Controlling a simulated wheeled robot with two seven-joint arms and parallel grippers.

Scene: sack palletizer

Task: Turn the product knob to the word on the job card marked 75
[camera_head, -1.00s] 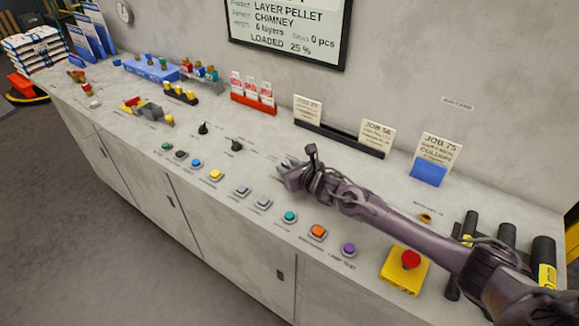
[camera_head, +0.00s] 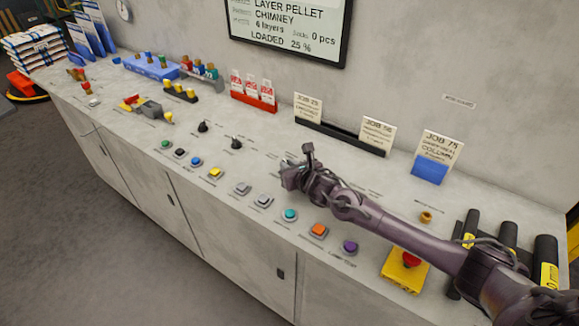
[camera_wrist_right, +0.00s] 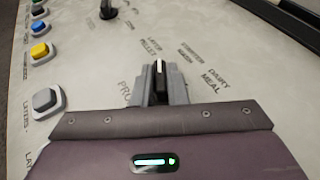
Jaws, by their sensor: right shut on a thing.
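My right gripper (camera_head: 287,175) is at the panel and hides the product knob in the head view. In the right wrist view the fingers (camera_wrist_right: 160,90) are shut on the dark product knob (camera_wrist_right: 159,78), one on each side. Its white mark points up the picture, near the words LAYER PELLET. STARTER MASH and DAIRY MEAL are printed to the right of that. The job card marked 75 (camera_head: 440,155) stands in a blue holder (camera_head: 429,174) at the back right. COLUMN is legible on it; its product line is too blurred to read. My left gripper is out of view.
Two other black knobs (camera_head: 203,126) (camera_head: 236,143) stand left of my gripper. Several coloured buttons (camera_head: 290,215) line the front edge. A red stop button on a yellow box (camera_head: 397,277) lies below my right forearm. The wall display (camera_head: 290,29) reads LAYER PELLET, CHIMNEY.

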